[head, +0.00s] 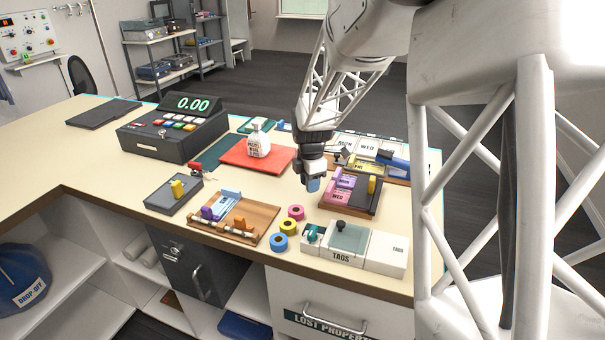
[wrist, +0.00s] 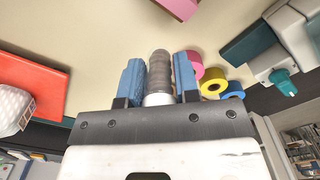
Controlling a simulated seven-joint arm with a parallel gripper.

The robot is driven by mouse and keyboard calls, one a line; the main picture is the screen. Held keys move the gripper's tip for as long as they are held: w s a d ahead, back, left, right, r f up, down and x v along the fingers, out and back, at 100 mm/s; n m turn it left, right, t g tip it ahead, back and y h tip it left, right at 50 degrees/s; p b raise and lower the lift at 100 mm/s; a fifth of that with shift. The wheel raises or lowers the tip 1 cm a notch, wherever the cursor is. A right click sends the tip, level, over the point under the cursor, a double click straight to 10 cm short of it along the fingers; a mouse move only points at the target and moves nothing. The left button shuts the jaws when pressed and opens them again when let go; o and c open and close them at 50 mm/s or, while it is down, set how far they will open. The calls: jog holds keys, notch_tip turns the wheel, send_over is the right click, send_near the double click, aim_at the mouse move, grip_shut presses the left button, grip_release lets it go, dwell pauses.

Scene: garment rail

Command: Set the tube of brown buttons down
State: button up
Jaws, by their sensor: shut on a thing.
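My gripper (head: 313,184) is over the cream counter (head: 115,178), between the red mat and the pink and purple tag block. In the wrist view, its blue fingers (wrist: 158,82) are shut on the tube of brown buttons (wrist: 159,72). The tube shows a ridged brownish-grey stack and a pale end close to the gripper's body. In the head view the tube is hidden behind the fingers. I cannot tell whether it touches the counter.
Pink, yellow and blue tape rolls (head: 288,227), a wooden tray (head: 262,213) and the tags box (head: 381,262) are nearer. Bare counter shows between mat and rolls.

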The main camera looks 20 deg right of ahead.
jog(key=w+d, duration=0.1)
jog(key=w, duration=0.2)
jog(key=w+d, duration=0.1)
jog(key=w, duration=0.3)
jog(key=w+d+f, duration=0.1)
jog(key=w, duration=0.3)
jog(key=shift+w, duration=0.2)
jog(key=shift+f, duration=0.15)
jog(key=shift+f, duration=1.7)
jog(key=shift+f, duration=0.15)
jog(key=o, duration=0.9)
notch_tip(320, 180, up, 12)
jog(key=shift+r, duration=0.2)
jog(key=shift+a, duration=0.1)
